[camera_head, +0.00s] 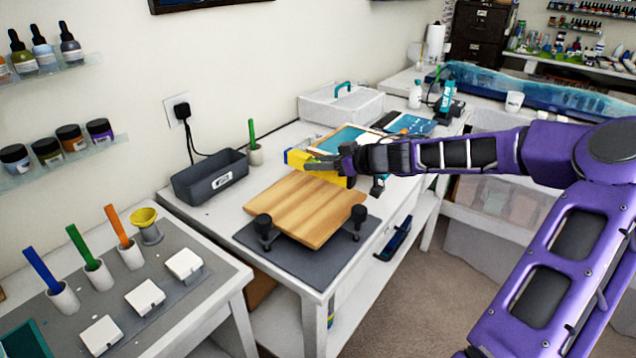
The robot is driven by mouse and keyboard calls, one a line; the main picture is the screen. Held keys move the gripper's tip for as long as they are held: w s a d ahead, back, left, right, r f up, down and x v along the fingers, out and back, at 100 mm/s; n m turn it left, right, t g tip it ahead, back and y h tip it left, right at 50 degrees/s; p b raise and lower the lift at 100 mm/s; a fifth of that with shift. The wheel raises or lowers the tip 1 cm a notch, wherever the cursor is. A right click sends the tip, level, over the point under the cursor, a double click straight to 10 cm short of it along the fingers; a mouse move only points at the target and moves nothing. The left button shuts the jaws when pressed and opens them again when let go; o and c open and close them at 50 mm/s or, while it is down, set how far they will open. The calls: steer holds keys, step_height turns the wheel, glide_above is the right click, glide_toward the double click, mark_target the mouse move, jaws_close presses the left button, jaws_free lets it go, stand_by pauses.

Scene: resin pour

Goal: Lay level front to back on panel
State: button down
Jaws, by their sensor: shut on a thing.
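The wooden panel (307,207) lies on a dark grey mat (352,252) on the white table, with black knobbed supports (263,226) at its near edge. Its surface looks tilted. My gripper (345,160) is shut on a yellow level (320,170), at the panel's far right end. The level runs roughly left to right in the picture. I cannot tell whether it touches the panel. My fingers hide part of the level.
A dark grey bin (209,180) and a white cup with a green stick (255,152) stand left of the panel. A white caddy (340,105) and a framed blue piece (350,138) lie behind. A lower table (190,325) at the left holds cups and white blocks.

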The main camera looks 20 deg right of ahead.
mark_target(354, 178)
steer(key=shift+f+b, duration=0.35)
steer(key=shift+f, duration=2)
steer(key=c, duration=0.6)
jaws_free()
steer(key=shift+o, duration=0.2)
steer(key=p+v, duration=0.1)
steer(key=v, duration=1.1)
